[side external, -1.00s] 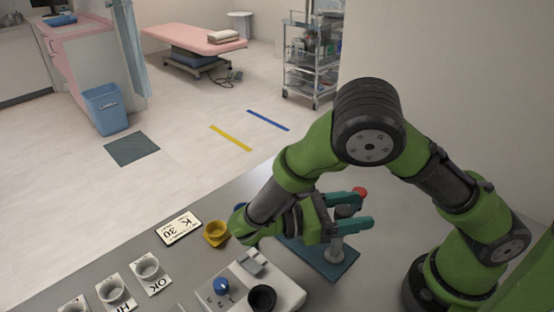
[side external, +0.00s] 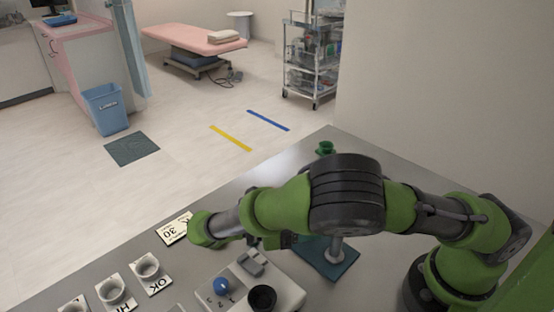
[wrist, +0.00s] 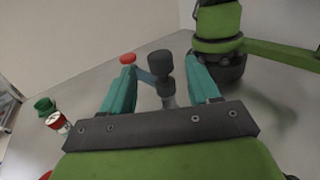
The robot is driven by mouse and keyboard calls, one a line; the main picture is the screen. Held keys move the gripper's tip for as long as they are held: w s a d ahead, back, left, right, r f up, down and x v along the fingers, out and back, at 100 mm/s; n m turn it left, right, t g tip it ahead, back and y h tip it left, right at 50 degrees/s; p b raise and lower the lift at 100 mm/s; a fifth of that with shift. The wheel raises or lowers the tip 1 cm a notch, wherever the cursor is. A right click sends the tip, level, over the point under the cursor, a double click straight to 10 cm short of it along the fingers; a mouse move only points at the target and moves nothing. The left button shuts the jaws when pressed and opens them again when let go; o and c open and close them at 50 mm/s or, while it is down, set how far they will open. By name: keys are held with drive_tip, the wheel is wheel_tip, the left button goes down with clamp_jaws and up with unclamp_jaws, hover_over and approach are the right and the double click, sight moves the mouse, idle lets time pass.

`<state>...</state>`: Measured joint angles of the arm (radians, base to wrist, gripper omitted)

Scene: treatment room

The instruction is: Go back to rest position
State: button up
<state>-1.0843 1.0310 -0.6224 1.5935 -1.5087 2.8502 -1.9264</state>
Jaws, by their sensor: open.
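My gripper (wrist: 162,92) is open in the wrist view, with its two teal fingers apart and nothing held between them. Beyond and between the fingers stands a grey post with a dark knob (wrist: 160,64) and a red-tipped side arm (wrist: 128,59). In the side external view my arm is folded low across the table, and my gripper is mostly hidden behind it. The grey post (side external: 335,246) rises from a dark teal base plate (side external: 333,266) just below my arm there.
A device with a blue knob (side external: 222,286) and a black cup (side external: 262,298) stands in front. White cups on labelled cards (side external: 147,266) and a "30" card (side external: 174,229) lie to the left. A green item (side external: 326,148) sits at the far table edge.

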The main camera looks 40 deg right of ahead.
drive_tip(key=shift+w+a, duration=0.1)
drive_tip(key=shift+a, duration=0.05)
idle(0.3)
drive_tip(key=s+d+r+m+t+y, duration=0.2)
drive_tip(key=d+r+m+t+y, duration=0.7)
drive_tip(key=r+m+t+y, duration=0.3)
drive_tip(key=m+t+y, duration=0.3)
drive_tip(key=t+y, duration=0.1)
drive_tip(key=t, duration=0.1)
drive_tip(key=shift+s+r+t+y, duration=0.2)
drive_tip(key=shift+r+t+y, duration=0.1)
drive_tip(key=shift+y, duration=0.1)
